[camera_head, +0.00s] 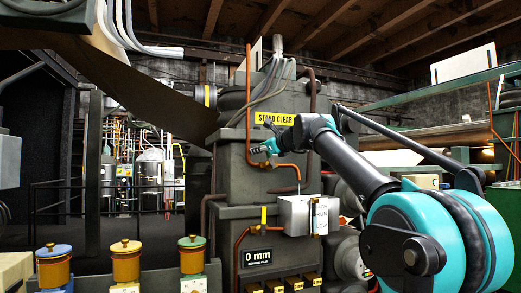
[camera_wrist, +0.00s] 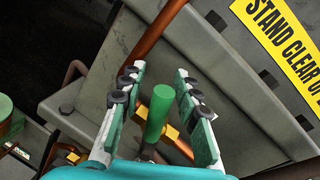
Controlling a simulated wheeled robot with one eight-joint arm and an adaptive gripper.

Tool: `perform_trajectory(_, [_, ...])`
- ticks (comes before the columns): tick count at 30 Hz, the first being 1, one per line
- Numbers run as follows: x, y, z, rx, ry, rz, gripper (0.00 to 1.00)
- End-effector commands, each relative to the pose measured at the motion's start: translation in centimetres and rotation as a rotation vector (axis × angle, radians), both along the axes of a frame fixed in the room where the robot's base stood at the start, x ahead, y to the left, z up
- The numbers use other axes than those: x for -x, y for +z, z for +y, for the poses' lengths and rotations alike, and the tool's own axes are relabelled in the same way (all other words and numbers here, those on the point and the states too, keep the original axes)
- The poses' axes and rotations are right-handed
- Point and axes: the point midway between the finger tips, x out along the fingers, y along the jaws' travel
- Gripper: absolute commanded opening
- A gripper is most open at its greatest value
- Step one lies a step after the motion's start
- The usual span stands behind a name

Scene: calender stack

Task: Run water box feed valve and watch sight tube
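A green cylindrical valve handle (camera_wrist: 158,113) on a brass valve body stands between my fingers in the wrist view. My gripper (camera_wrist: 160,70) is open, one finger on each side of the handle, with gaps visible on both sides. In the head view my gripper (camera_head: 266,147) is at the copper pipe (camera_head: 248,100) on the grey machine stand, below the yellow STAND CLEAR sign (camera_head: 272,118). A silver metal box (camera_head: 295,214) with an upright labelled gauge strip (camera_head: 319,216), perhaps the sight tube, is lower on the stand. Its level is too small to read.
A yellow handle (camera_head: 263,216) on another copper pipe and a 0 mm display (camera_head: 257,258) are below. Capped canisters (camera_head: 125,263) stand at front left. A grey ledge (camera_wrist: 85,100) lies behind my fingers.

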Motion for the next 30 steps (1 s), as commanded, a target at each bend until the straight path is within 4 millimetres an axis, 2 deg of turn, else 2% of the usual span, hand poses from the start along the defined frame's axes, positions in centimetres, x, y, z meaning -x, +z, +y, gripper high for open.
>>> perform_trajectory(5, [1.5,0.2,-0.9,0.0,-0.002,0.0,0.32])
perform_trajectory(18, [8.8,0.8,-4.9,0.0,-0.002,0.0,0.32])
perform_trajectory(24, [10.2,0.9,-5.6,0.001,-0.001,0.0,0.32])
perform_trajectory(30, [10.5,1.0,-5.7,0.001,0.0,0.0,0.32])
